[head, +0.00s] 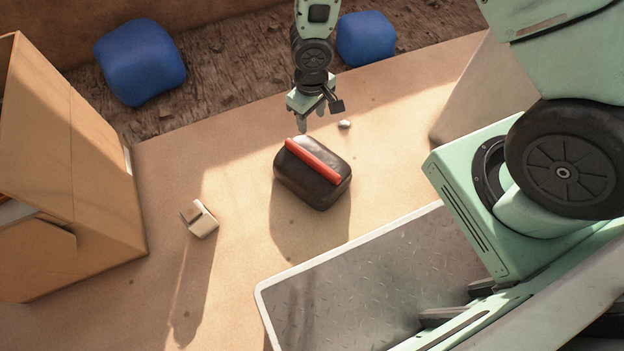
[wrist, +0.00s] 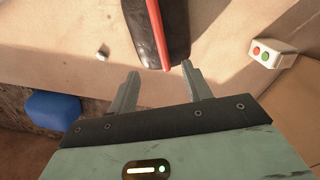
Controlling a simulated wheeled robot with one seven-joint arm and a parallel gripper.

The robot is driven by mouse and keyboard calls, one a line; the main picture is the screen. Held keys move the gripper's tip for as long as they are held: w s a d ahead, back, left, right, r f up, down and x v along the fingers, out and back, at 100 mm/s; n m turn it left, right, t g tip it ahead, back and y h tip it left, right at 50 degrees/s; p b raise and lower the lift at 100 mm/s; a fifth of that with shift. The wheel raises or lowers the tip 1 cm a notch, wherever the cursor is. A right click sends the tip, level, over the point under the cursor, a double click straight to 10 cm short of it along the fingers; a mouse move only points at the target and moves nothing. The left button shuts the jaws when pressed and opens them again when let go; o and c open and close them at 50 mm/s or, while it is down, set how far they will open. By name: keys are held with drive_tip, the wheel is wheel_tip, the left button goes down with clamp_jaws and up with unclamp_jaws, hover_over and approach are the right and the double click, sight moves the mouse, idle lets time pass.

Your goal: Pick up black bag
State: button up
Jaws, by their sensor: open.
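The black bag (head: 311,187) is a dark, rounded block with a red strip (head: 313,160) along its top. It rests on the tan surface near the middle of the head view. In the wrist view the bag (wrist: 150,35) shows at the top, partly cut off by the frame edge, with its red strip along one side. My gripper (head: 316,118) is just behind the bag in the head view. Its two fingers (wrist: 159,90) are apart with nothing between them, and the end of the red strip is close to the right finger in the wrist view.
A small pale box (head: 200,219) stands left of the bag; the wrist view shows red and green buttons on it (wrist: 265,54). A small pale pebble (head: 345,124) lies near my gripper. A cardboard box (head: 100,185) stands left. Blue blocks (head: 140,62) (head: 366,38) lie behind.

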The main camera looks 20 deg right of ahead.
drive_tip(key=b, duration=0.8)
hover_over(312, 158)
wheel_tip(312, 158, down, 14)
drive_tip(key=shift+s+d+f, duration=0.1)
drive_tip(key=shift+s, duration=0.05)
drive_tip(key=shift+w+f+b, duration=0.2)
drive_tip(key=shift+f+b, duration=2.3)
drive_tip(key=shift+f, duration=0.55)
drive_tip(key=shift+f, duration=0.2)
clamp_jaws()
